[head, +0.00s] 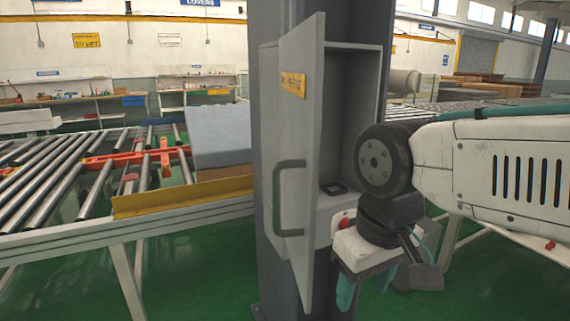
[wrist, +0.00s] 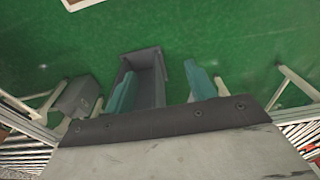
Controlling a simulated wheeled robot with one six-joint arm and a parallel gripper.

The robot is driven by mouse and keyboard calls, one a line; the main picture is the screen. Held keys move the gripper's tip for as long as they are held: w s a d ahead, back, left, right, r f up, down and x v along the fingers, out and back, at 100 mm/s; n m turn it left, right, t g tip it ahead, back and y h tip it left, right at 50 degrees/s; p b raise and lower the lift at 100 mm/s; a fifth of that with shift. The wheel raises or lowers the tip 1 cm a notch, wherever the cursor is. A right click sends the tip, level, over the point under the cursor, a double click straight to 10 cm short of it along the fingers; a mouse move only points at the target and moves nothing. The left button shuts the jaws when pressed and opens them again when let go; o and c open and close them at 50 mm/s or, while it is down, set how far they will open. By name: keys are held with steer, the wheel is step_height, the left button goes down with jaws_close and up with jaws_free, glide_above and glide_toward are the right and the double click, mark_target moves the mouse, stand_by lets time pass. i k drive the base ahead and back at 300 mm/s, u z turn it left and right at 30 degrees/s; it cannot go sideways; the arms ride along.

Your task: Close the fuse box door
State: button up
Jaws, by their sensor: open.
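The fuse box (head: 355,110) is a grey cabinet on a dark grey column in the middle of the head view. Its grey door (head: 308,130) stands open on the left, swung out toward me. The door bears a yellow label and a grey bar handle (head: 290,200), and part of the box's inside shows to its right. My gripper (head: 365,290) is low in front of the box, right of the door's free edge, with its teal fingers pointing down. The fingers also show spread in the wrist view (wrist: 160,92).
A roller conveyor (head: 60,190) with a grey-blue mattress block (head: 220,132) lies left of the column. More conveyor and stacked boards are at the back right. In the wrist view, a grey trough-like shape (wrist: 150,65) over green floor is unclear.

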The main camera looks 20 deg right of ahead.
mark_target(294, 177)
steer(key=k, duration=1.25)
steer(key=u, duration=0.6)
steer(key=i, duration=0.75)
steer(key=z, duration=0.1)
